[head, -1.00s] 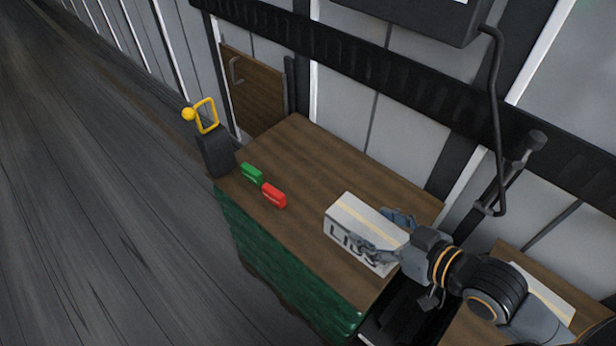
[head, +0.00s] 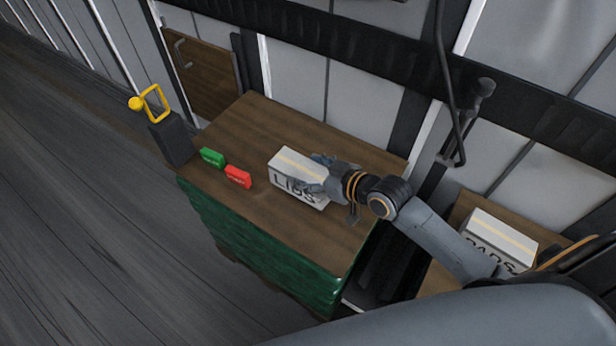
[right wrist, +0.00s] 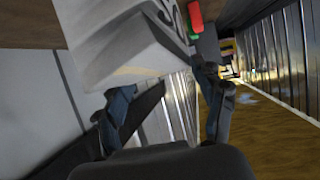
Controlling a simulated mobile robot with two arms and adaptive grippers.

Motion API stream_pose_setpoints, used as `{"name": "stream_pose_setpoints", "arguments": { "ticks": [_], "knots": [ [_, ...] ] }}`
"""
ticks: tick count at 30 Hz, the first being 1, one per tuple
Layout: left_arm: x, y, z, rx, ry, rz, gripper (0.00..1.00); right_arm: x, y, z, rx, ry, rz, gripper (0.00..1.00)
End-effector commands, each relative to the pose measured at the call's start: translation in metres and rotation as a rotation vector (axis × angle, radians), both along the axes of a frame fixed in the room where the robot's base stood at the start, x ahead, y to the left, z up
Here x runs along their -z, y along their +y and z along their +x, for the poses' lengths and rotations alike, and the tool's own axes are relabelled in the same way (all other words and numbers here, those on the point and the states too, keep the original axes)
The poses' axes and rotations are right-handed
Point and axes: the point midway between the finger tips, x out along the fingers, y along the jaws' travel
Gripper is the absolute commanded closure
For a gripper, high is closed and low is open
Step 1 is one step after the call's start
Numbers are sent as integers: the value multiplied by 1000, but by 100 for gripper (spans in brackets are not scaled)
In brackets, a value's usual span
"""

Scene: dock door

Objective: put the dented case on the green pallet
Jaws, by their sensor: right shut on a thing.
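A white case (head: 297,180) with a tan tape strip and the letters LIDS is at the wooden top (head: 258,225) of the green-sided stack. I cannot tell whether it rests on the wood or hangs just above it, and no dent shows clearly. My right gripper (head: 318,174) is shut on the case from its right side. In the right wrist view the case (right wrist: 120,45) is between the two fingers (right wrist: 165,100). The green sides (head: 255,240) show below the wooden top. My left gripper is not in view.
A green block (head: 212,158) and a red block (head: 238,177) lie left of the case. A dark post with a yellow handle (head: 153,103) stands at the left corner. Another white case (head: 500,238) lies on a wooden surface at right. Bare wood lies behind and in front of the held case.

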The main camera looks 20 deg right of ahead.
Motion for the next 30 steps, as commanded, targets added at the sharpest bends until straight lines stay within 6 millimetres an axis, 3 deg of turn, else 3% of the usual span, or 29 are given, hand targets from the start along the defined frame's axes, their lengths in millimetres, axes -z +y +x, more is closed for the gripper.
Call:
{"name": "stream_pose_setpoints", "arguments": {
  "ticks": [8, 20, 21, 24, 30],
  "knots": [
    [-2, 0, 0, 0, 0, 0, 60, 29, 1, 4, 0, -5, 1, 94],
    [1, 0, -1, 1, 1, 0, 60, 34, 0, 4, 1, -6, 2, 94],
    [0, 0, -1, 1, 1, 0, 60, 37, 0, 3, 1, 1, -1, 25],
    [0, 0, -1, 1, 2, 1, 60, 36, 0, 3, 1, 1, -1, 8],
    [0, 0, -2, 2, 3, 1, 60, 36, 0, 3, 1, 1, -1, 8]
  ]
}}
